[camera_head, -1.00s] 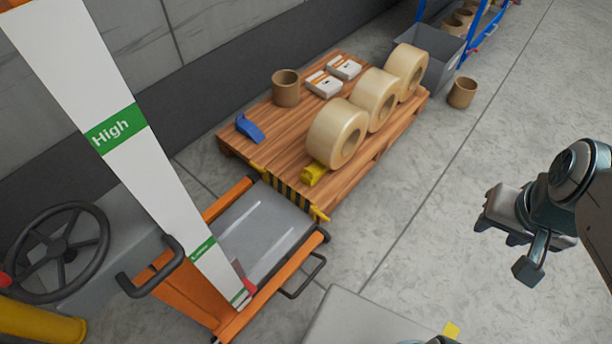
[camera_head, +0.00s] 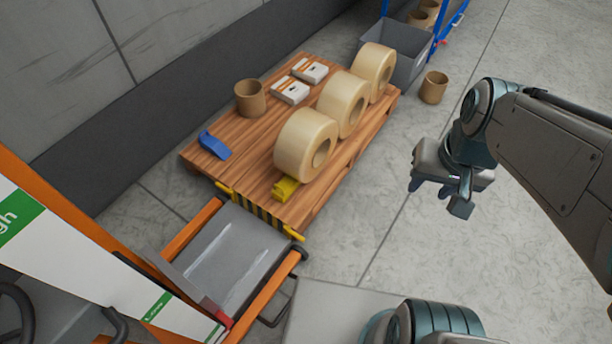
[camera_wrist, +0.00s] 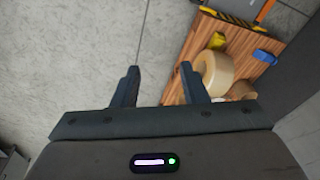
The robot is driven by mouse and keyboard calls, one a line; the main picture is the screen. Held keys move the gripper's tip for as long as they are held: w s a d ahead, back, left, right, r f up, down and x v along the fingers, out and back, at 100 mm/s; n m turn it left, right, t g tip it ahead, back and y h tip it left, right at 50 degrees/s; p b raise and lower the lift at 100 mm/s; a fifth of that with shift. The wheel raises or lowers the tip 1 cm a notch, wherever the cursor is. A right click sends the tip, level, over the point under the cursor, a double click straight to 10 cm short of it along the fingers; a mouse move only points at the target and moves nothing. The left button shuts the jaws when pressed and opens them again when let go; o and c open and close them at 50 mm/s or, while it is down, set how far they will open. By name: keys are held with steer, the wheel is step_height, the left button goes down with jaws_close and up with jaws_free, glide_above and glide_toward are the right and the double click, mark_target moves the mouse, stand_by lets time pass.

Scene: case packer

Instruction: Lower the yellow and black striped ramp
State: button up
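The yellow and black striped ramp (camera_head: 257,211) is at the far end of the orange lift's grey platform (camera_head: 228,262), against the near end of the wooden pallet. It appears to stand on edge, with yellow pieces at both ends. Its stripes also show at the top of the wrist view (camera_wrist: 232,19). My gripper (camera_head: 440,195) hangs in the air right of the pallet, well apart from the ramp. In the wrist view its two fingers (camera_wrist: 160,70) are spread, with nothing between them.
The pallet (camera_head: 190,156) carries several tape rolls (camera_head: 300,140), white boxes (camera_head: 291,90), a blue tool (camera_head: 214,145) and a yellow object (camera_head: 285,188). The lift's white sign post (camera_head: 60,245) stands at lower left. Floor right of the pallet (camera_head: 385,180) is open.

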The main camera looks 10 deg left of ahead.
steer(key=w+a+f+m+g+y+b, duration=0.1)
steer(key=w+a+f+g+y+b, duration=0.15)
steer(key=f, duration=0.45)
steer(key=w+a+f+m+g+y+b, duration=0.1)
steer(key=w+a+f+b, duration=0.1)
steer(key=a+f+b, duration=0.3)
steer(key=w+a+f+m+g+y+b, duration=0.1)
steer(key=w+f+g+y+b, duration=0.1)
steer(key=f, duration=0.6)
steer(key=m+t+y+b, duration=1.1)
steer(key=m+b, duration=0.7)
steer(key=b, duration=0.1)
glide_toward(288, 230)
steer(key=shift+g+h, duration=0.25)
steer(key=shift+g, duration=0.1)
steer(key=b+x, duration=0.2)
steer(key=x, duration=0.1)
steer(key=b+x, duration=0.1)
steer(key=shift+w+a+f, duration=0.25)
steer(key=shift+w+f, duration=0.05)
steer(key=shift+w, duration=0.05)
steer(key=shift+w+a+r, duration=0.1)
steer(key=shift+w+a, duration=0.15)
steer(key=shift+a, duration=0.25)
jaws_close()
